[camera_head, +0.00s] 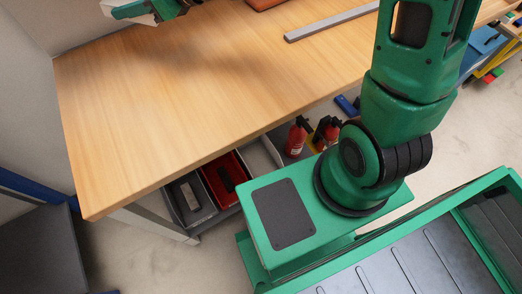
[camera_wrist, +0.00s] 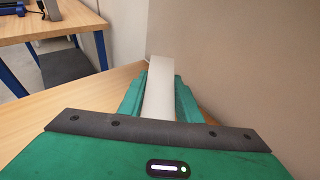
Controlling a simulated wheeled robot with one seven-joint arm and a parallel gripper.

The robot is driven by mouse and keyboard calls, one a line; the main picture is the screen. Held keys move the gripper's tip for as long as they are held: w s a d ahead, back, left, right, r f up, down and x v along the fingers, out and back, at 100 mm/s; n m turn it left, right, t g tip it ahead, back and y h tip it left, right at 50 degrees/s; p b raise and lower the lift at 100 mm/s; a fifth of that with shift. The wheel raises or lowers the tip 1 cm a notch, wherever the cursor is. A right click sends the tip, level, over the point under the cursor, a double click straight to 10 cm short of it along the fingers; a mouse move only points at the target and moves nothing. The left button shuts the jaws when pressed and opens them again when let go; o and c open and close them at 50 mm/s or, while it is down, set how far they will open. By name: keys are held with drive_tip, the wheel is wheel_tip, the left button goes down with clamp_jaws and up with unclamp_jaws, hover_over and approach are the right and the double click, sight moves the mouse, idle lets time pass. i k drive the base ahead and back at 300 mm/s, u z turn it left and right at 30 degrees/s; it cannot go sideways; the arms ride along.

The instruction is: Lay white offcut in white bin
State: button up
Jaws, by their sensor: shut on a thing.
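My gripper (camera_wrist: 159,84) is shut on the white offcut (camera_wrist: 158,98), a pale flat strip standing out lengthwise between the two green fingers in the wrist view. In the head view my gripper (camera_head: 140,10) is cut off by the top edge, above the far left of the wooden table; a small pale end shows beside it. A pale bin (camera_head: 262,157), which may be the white bin, sits below the table front, to the right of a red bin. The table edge hides part of it, and I cannot see its contents clearly.
The wooden table (camera_head: 190,85) is mostly bare, with a grey metal bar (camera_head: 330,22) at the back. Below are the red bin (camera_head: 235,168), a greyish bin (camera_head: 183,207) and red extinguishers (camera_head: 297,137). Walls stand close to my gripper in the wrist view.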

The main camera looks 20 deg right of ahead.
sight(262, 167)
drive_tip(key=z, duration=1.05)
drive_tip(key=k, duration=1.15)
drive_tip(key=u, duration=0.5)
